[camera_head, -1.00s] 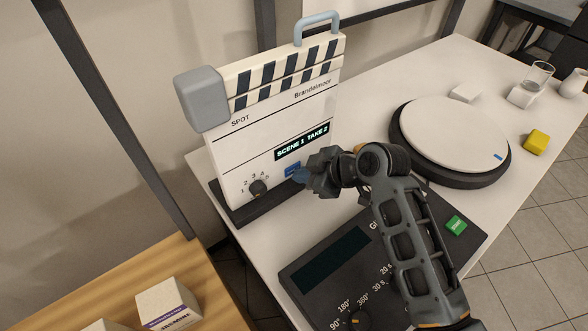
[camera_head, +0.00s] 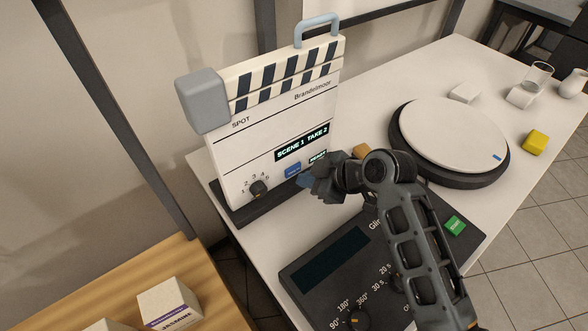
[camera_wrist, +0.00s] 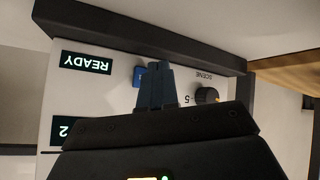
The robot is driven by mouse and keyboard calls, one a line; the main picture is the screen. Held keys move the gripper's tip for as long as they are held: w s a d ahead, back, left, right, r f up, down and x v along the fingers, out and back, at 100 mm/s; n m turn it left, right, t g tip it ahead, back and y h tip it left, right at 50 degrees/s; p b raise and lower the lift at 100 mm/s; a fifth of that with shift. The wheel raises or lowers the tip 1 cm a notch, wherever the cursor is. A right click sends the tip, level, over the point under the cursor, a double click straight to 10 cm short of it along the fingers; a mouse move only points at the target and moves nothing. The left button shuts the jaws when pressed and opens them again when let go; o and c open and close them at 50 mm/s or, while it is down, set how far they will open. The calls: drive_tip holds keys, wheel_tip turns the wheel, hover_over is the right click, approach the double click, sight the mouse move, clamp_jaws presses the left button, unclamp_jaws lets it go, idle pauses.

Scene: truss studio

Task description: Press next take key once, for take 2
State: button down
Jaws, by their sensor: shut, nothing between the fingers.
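The white clapperboard (camera_head: 262,130) stands upright on a dark base at the back left of the table. Its display (camera_head: 302,143) reads "SCENE 1 TAKE 2". A small blue key (camera_head: 292,170) sits below the display. My gripper (camera_head: 305,181) is shut and empty, just in front of and to the right of the blue key, with a small gap showing. In the wrist view the blue key (camera_wrist: 138,76) shows beside my blue fingertips (camera_wrist: 155,76), partly hidden by them. A small display (camera_wrist: 86,62) there reads "READY", upside down.
A scene dial (camera_head: 258,188) is left of the key. A dark control panel (camera_head: 325,262) with a green button (camera_head: 455,225) lies in front. A round white turntable (camera_head: 455,130) stands to the right. A yellow block (camera_head: 535,142) is farther right.

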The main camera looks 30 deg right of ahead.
drive_tip(key=shift+s+d+p, duration=0.25)
drive_tip(key=shift+s+p, duration=0.1)
drive_tip(key=shift+s, duration=0.9)
drive_tip(key=shift+s+d+p, duration=0.25)
drive_tip(key=shift+s+p, duration=0.05)
drive_tip(key=shift+s, duration=0.9)
